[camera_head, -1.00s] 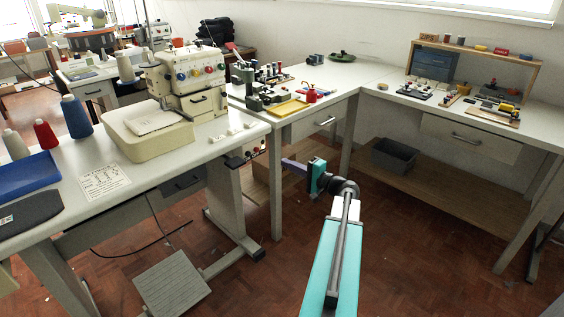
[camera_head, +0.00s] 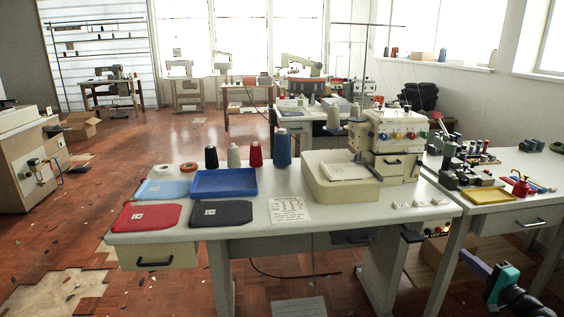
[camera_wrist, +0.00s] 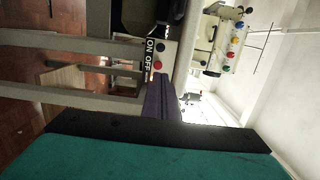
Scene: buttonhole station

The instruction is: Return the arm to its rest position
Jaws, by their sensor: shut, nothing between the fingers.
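My gripper (camera_head: 464,254) is at the lower right of the head view, with purple fingers and a teal body. It is shut and empty, in front of the space under the right workbench. Its fingers touch nothing that I can make out. In the wrist view the closed purple fingers (camera_wrist: 158,97) show beyond the dark edge and teal surface of my gripper. Most of my arm is outside the head view, past the lower right corner.
A white sewing table (camera_head: 375,213) carries a cream machine (camera_head: 393,140), thread cones and trays. The right workbench (camera_head: 530,168) holds small tools. An ON/OFF switch plate (camera_wrist: 150,53) is close to my fingers in the wrist view. Open floor (camera_head: 100,225) lies left.

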